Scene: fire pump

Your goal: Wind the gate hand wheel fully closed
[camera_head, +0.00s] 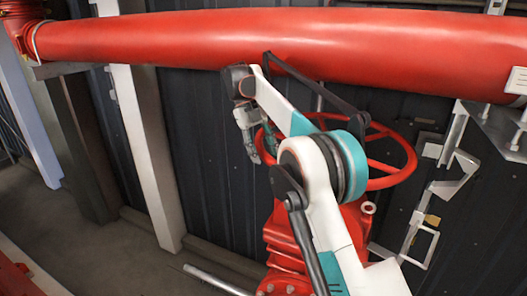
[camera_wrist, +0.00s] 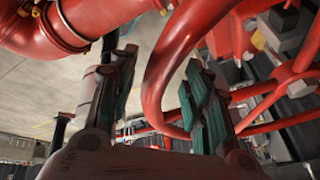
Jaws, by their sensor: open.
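The red hand wheel (camera_head: 398,176) sits on top of a red valve body (camera_head: 285,240) in the head view. My arm covers much of its middle and front. My gripper (camera_head: 262,158) is at the wheel's left edge, pointing down. In the wrist view, my gripper (camera_wrist: 160,62) is open, with one dark teal finger on each side. A curved red stretch of the wheel rim (camera_wrist: 158,75) passes between the fingers, seemingly nearer the right one. I cannot tell whether either finger touches it. Red spokes (camera_wrist: 270,92) show at the right.
A thick red pipe (camera_head: 200,38) runs across the top, just above my arm. Dark wall panels (camera_head: 215,160) stand behind the wheel. Pale metal brackets (camera_head: 425,215) are close to its right. A white post (camera_head: 148,150) stands left, with open floor (camera_head: 105,250) before it.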

